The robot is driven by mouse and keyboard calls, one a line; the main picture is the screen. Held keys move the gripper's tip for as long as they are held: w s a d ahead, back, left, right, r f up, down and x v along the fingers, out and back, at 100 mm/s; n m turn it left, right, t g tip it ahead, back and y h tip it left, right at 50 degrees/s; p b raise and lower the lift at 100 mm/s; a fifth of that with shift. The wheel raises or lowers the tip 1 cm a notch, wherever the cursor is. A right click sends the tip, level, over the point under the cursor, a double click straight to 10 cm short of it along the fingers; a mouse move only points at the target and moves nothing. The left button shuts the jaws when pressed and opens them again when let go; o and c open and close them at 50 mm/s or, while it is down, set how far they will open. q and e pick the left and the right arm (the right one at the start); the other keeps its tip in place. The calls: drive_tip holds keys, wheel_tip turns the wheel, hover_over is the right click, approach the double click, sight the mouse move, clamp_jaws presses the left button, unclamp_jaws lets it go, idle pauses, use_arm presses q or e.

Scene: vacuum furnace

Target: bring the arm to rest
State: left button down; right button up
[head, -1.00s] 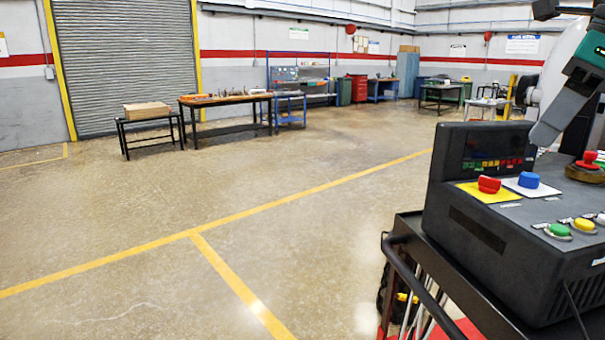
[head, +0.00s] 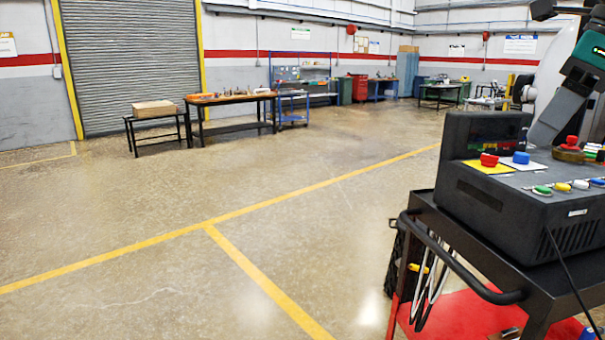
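My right arm comes in at the upper right, with a dark link and a green-lit band (head: 590,48). Its grey gripper (head: 541,134) points down and left, just beside the upper right edge of the control console (head: 470,195). I see it from the side, so the gap between its fingers does not show. Nothing held shows at its tip. The console is a black box with a small screen, a red button (head: 488,160) on a yellow plate, a blue button (head: 521,158) on a white plate, and a row of coloured buttons. My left gripper is out of view.
The console stands on a black cart (head: 430,215) with a curved handle and a red lower shelf (head: 460,315). A large pale round body (head: 555,75) is behind my arm. Workbenches (head: 235,97) line the far wall. The floor at left and centre is clear.

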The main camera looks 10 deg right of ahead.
drive_tip(key=w+a+f+m+t+y, duration=0.2)
drive_tip(key=f+m+t, duration=0.2)
drive_tip(key=f+m, duration=0.5)
drive_tip(key=w+a+f+m+t+y, duration=0.1)
drive_tip(key=a+f+m+t+y, duration=0.2)
drive_tip(key=f, duration=1)
drive_tip(key=w+a+f+m+t+y, duration=0.15)
drive_tip(key=f+m+t, duration=0.25)
drive_tip(key=f+m, duration=0.55)
drive_tip(key=s+a+f+m+g+h, duration=0.1)
drive_tip(key=s+a+f+m+h, duration=0.1)
drive_tip(key=s+a+f+m, duration=0.2)
drive_tip(key=s+a+f+m+g+h, duration=0.1)
drive_tip(key=s+a+f+m, duration=0.3)
drive_tip(key=f, duration=0.7)
drive_tip(key=s+a+f+m+g+h, duration=0.2)
drive_tip(key=s+a+f+m+h, duration=0.2)
drive_tip(key=a+f+m, duration=0.3)
drive_tip(key=s+f+m, duration=0.1)
drive_tip(key=m, duration=0.2)
drive_tip(key=shift+a+f, duration=0.15)
drive_tip(key=shift+a, duration=0.25)
